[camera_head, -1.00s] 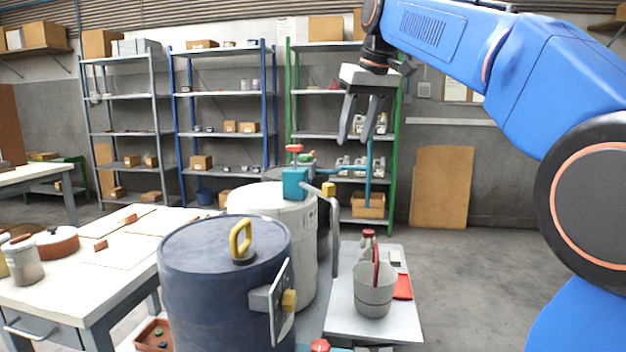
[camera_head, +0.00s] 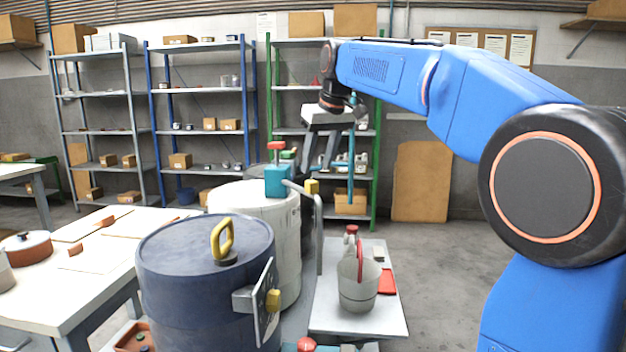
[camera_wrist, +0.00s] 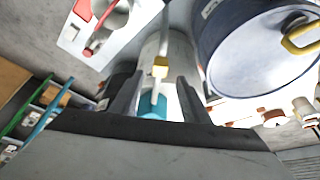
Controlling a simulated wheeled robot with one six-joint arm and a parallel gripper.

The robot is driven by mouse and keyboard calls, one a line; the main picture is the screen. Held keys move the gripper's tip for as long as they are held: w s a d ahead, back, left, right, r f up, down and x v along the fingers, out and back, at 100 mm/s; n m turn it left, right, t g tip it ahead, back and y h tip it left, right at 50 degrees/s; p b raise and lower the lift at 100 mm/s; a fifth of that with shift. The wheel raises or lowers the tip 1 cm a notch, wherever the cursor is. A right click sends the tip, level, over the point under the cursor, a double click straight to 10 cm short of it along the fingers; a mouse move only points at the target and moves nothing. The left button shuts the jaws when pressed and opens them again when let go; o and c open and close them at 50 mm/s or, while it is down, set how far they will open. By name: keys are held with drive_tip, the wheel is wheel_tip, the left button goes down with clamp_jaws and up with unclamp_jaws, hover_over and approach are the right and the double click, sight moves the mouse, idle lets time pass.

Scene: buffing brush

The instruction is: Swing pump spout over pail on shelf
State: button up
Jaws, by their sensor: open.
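The teal pump head (camera_head: 279,180) with a red top sits on the cream drum (camera_head: 255,196). Its grey spout (camera_head: 319,232) runs right from the head and bends down, with a yellow block (camera_head: 312,187) near the bend. The spout's lower end hangs left of the grey pail (camera_head: 358,290), which stands on a light grey shelf (camera_head: 330,318). My gripper (camera_head: 318,168) is open and empty, pointing down, above and behind the spout in the head view. In the wrist view, the yellow block (camera_wrist: 160,68) and teal head (camera_wrist: 153,105) show between the spread fingers (camera_wrist: 158,95).
A dark blue drum (camera_head: 205,270) with a yellow handle (camera_head: 222,240) stands in front of the cream drum. A worktable (camera_head: 60,305) is at left; floor at right is clear.

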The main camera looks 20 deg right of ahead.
sight(312, 181)
drive_tip(key=shift+x, duration=2.95)
clamp_jaws()
